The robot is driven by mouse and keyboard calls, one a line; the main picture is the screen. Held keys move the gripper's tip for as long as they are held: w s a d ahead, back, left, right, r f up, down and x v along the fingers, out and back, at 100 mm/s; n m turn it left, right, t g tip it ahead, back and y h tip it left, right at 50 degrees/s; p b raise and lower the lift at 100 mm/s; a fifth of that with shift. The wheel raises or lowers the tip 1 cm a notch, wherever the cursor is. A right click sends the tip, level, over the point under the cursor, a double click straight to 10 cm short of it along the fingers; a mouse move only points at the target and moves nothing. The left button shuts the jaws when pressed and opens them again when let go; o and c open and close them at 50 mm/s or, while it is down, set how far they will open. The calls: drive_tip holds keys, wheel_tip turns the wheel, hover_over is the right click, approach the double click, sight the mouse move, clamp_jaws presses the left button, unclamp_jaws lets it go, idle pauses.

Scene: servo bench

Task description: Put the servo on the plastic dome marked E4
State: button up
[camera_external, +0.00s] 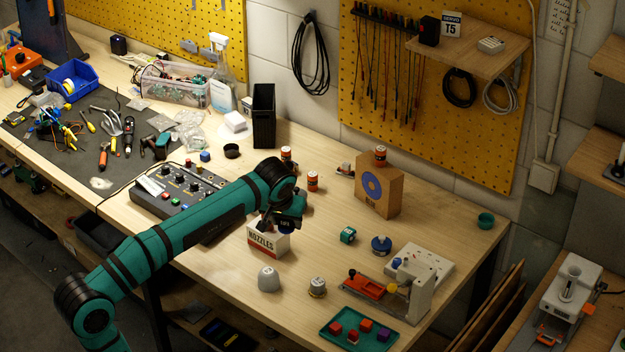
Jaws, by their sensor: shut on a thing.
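My gripper (284,219) is above the open white and red box marked NOZZLES (268,241), near the middle of the bench. It is shut on a small dark thing with pale marks (286,226), which looks like the servo; the gripper hides much of it. I cannot tell whether it touches the box. A pale grey plastic dome (268,280) stands on the bench in front of the box, with a light label on top too small to read. Nothing rests on the dome.
A small brass-coloured piece with a white top (317,288) stands right of the dome. A green tray (330,323) with coloured cubes and a grey and red fixture (405,295) are farther right. Bare wood surrounds the dome.

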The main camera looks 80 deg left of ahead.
hover_over(268, 270)
drive_tip(key=f, duration=0.2)
drive_tip(key=shift+f, duration=4.85)
drive_tip(key=shift+f, duration=0.15)
drive_tip(key=o, duration=1)
drive_tip(key=v, duration=1.2)
drive_tip(key=shift+r, duration=0.2)
